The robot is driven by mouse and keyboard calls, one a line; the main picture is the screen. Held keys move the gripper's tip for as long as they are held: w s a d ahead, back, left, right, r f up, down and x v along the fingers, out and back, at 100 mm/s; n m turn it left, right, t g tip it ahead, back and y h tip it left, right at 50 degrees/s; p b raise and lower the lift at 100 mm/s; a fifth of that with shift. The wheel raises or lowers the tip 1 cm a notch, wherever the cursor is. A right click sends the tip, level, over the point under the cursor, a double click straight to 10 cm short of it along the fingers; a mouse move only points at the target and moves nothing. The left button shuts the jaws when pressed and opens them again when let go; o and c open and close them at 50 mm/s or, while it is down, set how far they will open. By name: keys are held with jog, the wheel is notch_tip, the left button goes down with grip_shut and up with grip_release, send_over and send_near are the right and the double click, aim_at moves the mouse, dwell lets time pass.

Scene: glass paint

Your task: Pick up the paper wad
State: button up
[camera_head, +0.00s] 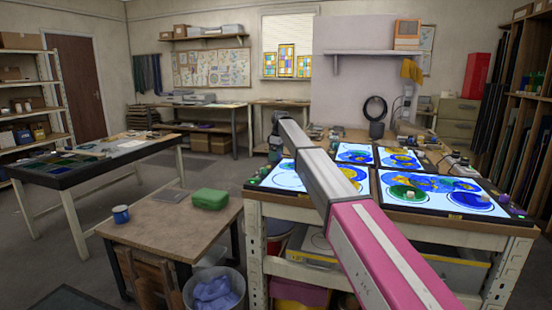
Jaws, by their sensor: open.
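I cannot single out the paper wad for sure. A small pale lump (410,223) sits on the near right lit panel (470,212), by a green disc, but it is too small to tell whether it is crumpled paper. A lilac crumpled heap (215,293) fills the grey bin (240,283) on the floor; it looks like cloth or bags. My arm reaches from the lower right up over the light table, with a dark joint at its far end. My gripper's fingers do not show; the arm covers part of the table.
The light table (400,230) carries several lit panels with coloured glass. A dark-topped table (75,172) stands left. Floor between the tables is open. Racks stand at right.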

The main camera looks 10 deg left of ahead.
jog(key=c, duration=1.1)
jog(key=shift+o, duration=0.2)
jog(key=shift+r, duration=0.5)
jog(key=r, duration=0.2)
jog(key=s+r, duration=0.1)
jog(key=shift+a+r, duration=0.25)
jog(key=shift+r, duration=0.1)
jog(key=s+a+r, duration=0.5)
jog(key=s+r, duration=0.1)
jog(key=s, duration=0.3)
jog(key=shift+a+r, duration=0.2)
jog(key=shift+a, duration=0.05)
